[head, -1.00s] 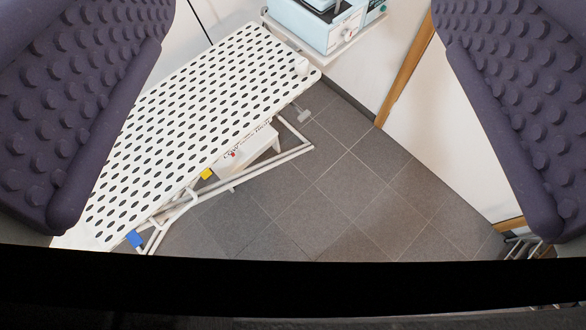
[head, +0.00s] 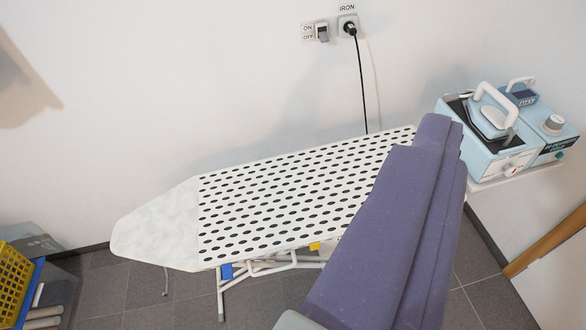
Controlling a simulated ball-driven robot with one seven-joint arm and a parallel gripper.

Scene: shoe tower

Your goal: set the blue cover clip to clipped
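The blue cover clip (head: 226,271) sits at the front lower edge of the ironing board (head: 160,222), left of its middle. It is small in view, and I cannot tell whether it is clipped. My gripper (head: 440,125) has two long purple padded fingers. They lie close together, bumpy inner faces hidden, and look shut with nothing seen between them. The gripper is to the right of the blue clip and covers the right part of the board in the picture. A yellow clip (head: 314,246) shows on the same edge, between the blue clip and my gripper.
A light-blue iron station (head: 505,150) stands on a white shelf at the right. A wall switch (head: 321,32) and a plugged-in black cord (head: 361,90) are above the board. A yellow basket (head: 14,282) is at the lower left. Grey tiled floor (head: 130,295) is open before the board.

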